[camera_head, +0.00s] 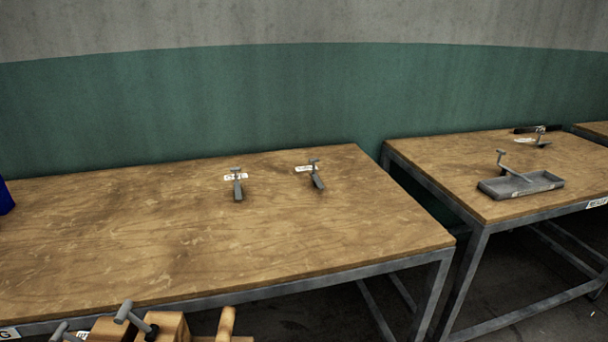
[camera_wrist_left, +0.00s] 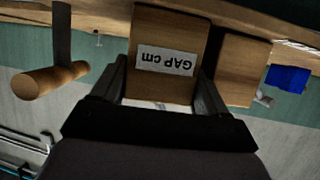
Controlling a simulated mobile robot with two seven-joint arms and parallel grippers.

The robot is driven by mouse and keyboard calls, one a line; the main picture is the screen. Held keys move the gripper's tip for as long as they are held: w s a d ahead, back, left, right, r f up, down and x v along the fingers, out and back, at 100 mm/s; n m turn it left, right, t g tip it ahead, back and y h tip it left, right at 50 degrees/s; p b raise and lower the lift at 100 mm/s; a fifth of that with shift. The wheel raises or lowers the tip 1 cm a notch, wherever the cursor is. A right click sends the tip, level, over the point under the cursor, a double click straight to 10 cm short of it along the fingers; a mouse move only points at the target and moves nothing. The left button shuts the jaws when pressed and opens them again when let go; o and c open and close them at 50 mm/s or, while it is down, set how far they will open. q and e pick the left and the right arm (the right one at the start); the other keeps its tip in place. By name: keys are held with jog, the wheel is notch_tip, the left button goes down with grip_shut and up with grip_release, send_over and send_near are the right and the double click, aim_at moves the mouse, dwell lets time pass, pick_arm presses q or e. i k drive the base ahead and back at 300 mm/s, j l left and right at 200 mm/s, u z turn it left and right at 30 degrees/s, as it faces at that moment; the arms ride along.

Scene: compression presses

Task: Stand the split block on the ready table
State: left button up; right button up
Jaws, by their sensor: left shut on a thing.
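The split block (camera_head: 172,325) is a wooden block in two halves with a wooden dowel and grey metal T-handles. It shows at the bottom left of the head view, partly cut off, in front of the near table. In the left wrist view, one half (camera_wrist_left: 165,35) bears a white label reading "GAP cm", upside down. My left gripper (camera_wrist_left: 160,80) is shut on that half, its fingers on both sides. The right table (camera_head: 450,165) has a small edge label, too small to read surely, so I cannot tell which table is the ready one. My right gripper is not in view.
The near table (camera_head: 130,235) carries two small metal clamps (camera_head: 238,188) (camera_head: 317,180) with white tags; its front and left are clear. A grey metal tray (camera_head: 520,186) with a T-handle sits on the right table. A blue object (camera_head: 5,198) is at the left edge.

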aim_at(536, 158)
jog(key=i+l+z, duration=0.15)
jog(key=l, duration=0.35)
jog(key=l+z, duration=0.15)
jog(key=l, duration=0.4)
jog(key=i+l+z, duration=0.15)
jog(key=l, duration=0.35)
jog(key=i+l+z, duration=0.15)
jog(key=l, duration=0.35)
jog(key=i+l+z, duration=0.15)
jog(key=l, duration=0.3)
jog(key=i+l+z, duration=0.15)
jog(key=l, duration=0.3)
jog(key=i+l+z, duration=0.15)
jog(key=i+l, duration=0.2)
jog(key=i+l+z, duration=0.15)
jog(key=l, duration=0.25)
jog(key=i, duration=0.1)
